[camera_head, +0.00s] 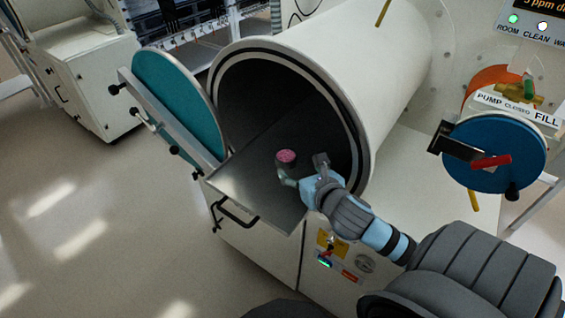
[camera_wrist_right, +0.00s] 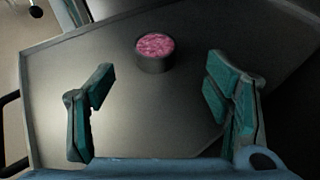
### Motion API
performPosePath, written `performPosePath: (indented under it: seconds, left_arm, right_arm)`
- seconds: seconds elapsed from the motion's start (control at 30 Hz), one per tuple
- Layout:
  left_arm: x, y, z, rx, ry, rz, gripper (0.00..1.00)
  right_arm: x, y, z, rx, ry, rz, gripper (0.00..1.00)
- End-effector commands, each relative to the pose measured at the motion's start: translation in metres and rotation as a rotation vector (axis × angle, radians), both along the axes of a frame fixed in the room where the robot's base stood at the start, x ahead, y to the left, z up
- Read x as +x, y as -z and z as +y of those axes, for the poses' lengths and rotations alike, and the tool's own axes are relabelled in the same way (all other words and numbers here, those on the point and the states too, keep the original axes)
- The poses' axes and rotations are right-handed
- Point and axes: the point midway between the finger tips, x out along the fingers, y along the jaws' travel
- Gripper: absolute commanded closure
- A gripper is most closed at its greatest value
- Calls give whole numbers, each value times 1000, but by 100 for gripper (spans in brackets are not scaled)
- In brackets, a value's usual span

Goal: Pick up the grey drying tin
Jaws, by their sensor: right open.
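The grey drying tin (camera_head: 286,162) is a small round tin with pink contents showing at its top. It stands upright on the metal sliding tray (camera_head: 240,187) at the mouth of the large white chamber. In the right wrist view the tin (camera_wrist_right: 154,62) is ahead of the fingertips, a little left of the middle between them. My right gripper (camera_head: 303,168) is open and empty, close to the tin on its right and near side. Its two teal-padded fingers (camera_wrist_right: 160,88) are spread wide in the wrist view, with bare tray between them. My left gripper is not in view.
The chamber's round rim (camera_head: 366,150) curves close to the right of my gripper. The open teal door (camera_head: 178,100) stands at the left of the mouth. A black handle (camera_head: 234,214) is at the tray's front. A smaller port with a blue lid (camera_head: 495,155) is at right.

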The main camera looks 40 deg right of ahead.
Motion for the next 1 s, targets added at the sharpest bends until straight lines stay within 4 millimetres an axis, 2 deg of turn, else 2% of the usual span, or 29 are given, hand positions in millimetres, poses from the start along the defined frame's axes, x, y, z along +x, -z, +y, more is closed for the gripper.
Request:
performPosePath:
  seconds: [0.03, 0.23, 0.4, 0.5, 0.67, 1.0]
  left_arm:
    - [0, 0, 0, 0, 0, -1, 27]
    - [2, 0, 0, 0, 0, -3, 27]
    - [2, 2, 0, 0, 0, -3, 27]
    - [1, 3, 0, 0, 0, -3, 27]
    - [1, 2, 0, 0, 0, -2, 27]
    - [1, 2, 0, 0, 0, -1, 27]
  right_arm:
    - [11, 3, -3, 4, 2, -3, 28]
    - [37, 12, -8, 4, -3, -3, 28]
    - [67, 24, -14, 4, -3, -3, 28]
    - [75, 28, -17, 2, -3, -2, 28]
    - [75, 27, -17, 2, -5, -2, 28]
    - [75, 27, -17, 2, -5, -2, 81]
